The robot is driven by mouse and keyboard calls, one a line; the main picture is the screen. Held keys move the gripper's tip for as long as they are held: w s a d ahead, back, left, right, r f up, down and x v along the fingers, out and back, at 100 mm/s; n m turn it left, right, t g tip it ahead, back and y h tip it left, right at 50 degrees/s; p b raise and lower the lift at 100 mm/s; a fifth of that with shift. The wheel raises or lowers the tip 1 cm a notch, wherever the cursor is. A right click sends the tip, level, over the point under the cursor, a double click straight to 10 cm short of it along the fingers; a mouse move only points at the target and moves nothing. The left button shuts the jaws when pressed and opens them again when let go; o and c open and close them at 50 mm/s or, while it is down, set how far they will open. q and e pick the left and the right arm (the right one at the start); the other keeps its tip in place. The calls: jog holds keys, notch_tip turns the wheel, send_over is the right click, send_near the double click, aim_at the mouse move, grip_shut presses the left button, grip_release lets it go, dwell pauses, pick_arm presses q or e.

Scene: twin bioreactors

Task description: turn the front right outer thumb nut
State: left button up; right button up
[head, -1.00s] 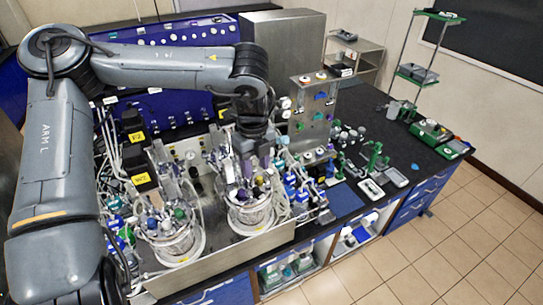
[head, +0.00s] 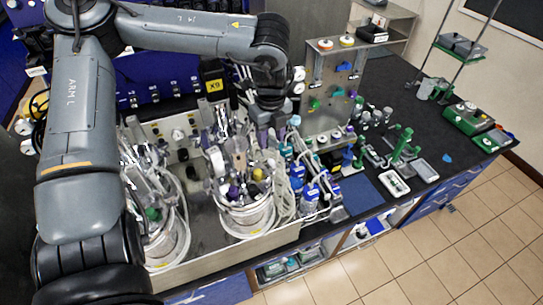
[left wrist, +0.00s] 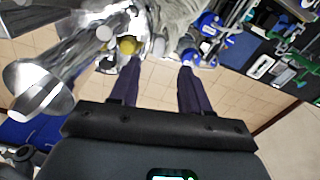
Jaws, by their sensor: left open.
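The right bioreactor vessel (head: 246,216) stands in the metal tray, its crowded lid carrying a yellow cap (head: 258,174) and a purple cap (head: 233,192). My left gripper (head: 270,138) points down over the right, back part of this lid. In the left wrist view, my left gripper (left wrist: 159,66) is open, with its two dark fingers apart and nothing held between them. The yellow cap (left wrist: 128,45) shows just beyond the left finger, beside silvery lid fittings. I cannot make out which small fitting is the front right outer thumb nut. My right gripper is not in view.
The left vessel (head: 160,240) stands to the left, partly behind my arm. Pale tubing (head: 283,198) and blue-capped fittings (head: 310,190) crowd the vessel's right side. A metal panel with knobs (head: 335,85) rises behind them. The blue mat (head: 362,194) is bare.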

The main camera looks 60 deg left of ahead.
aim_at(271, 161)
pick_arm(q)
notch_tip(271, 161, down, 9)
jog(key=shift+r+p, duration=0.1)
jog(key=shift+p, duration=0.7)
grip_shut()
